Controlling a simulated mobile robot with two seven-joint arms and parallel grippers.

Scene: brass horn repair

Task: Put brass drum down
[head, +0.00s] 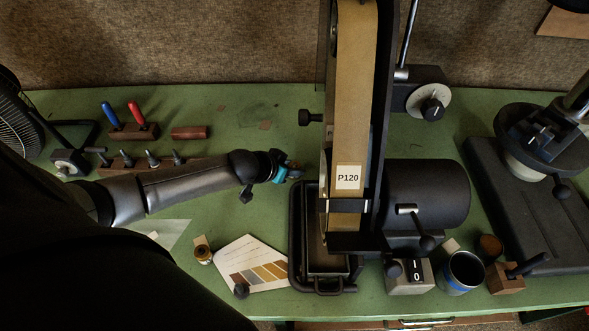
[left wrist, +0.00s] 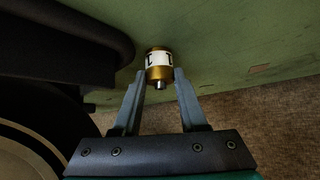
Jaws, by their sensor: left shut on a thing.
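The brass drum (left wrist: 159,72) is a small gold cylinder with a white band bearing dark marks and a short metal stub at its near end. It sits between the fingertips of my left gripper (left wrist: 159,78), which is shut on it. In the head view my left gripper (head: 292,173) is over the green bench, just left of the belt sander (head: 350,110). The drum cannot be made out there. I cannot tell whether it touches the bench. My right gripper is not in view.
Wooden blocks with tools (head: 134,131) are at the back left. The sander's black tray (head: 328,262) is close in front. A cup (head: 463,272) stands right.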

